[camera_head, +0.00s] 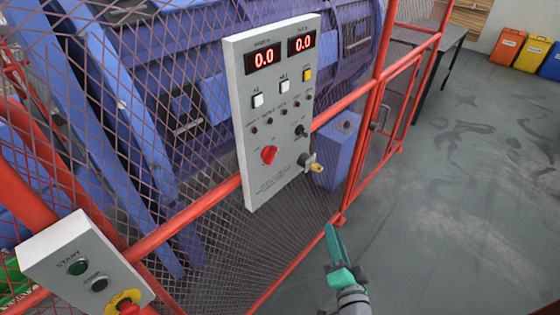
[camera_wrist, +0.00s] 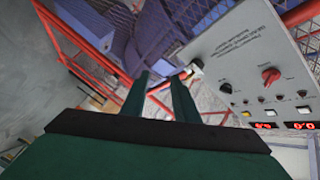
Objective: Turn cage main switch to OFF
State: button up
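A grey control panel (camera_head: 278,110) is mounted on the red cage fence. It carries a red rotary knob (camera_head: 269,154), a small black switch (camera_head: 301,131) and a key switch with a yellow tag (camera_head: 315,167). The labels are too small to read, so I cannot tell which is the cage main switch. In the wrist view the panel (camera_wrist: 250,50) appears upside down at right, with the red knob (camera_wrist: 270,75). My gripper (camera_head: 333,235) is below and right of the panel, touching nothing. Its two green fingers (camera_wrist: 159,77) stand apart with nothing between them in the wrist view.
The red mesh fence (camera_head: 205,202) and blue machine lie behind the panel. A start/stop box (camera_head: 85,265) with a red-and-yellow button is at lower left. A dark table (camera_head: 450,45) and coloured bins (camera_head: 530,50) stand far right. The grey floor at right is clear.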

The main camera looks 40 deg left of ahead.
jog(key=a+r+n+g+y, duration=0.2)
jog(key=r+n+g+y, duration=0.1)
jog(key=r, duration=0.4)
jog(key=a+r+n+g+y, duration=0.2)
jog(key=a+r+n+g, duration=0.1)
jog(key=r, duration=0.3)
jog(key=n+g+y, duration=0.1)
jog(key=n+g, duration=0.4)
send_near(274, 157)
jog(key=a, duration=0.8)
jog(key=shift+w+a+f, duration=0.1)
jog(key=shift+w+f, duration=0.1)
jog(key=shift+w, duration=0.1)
grip_shut()
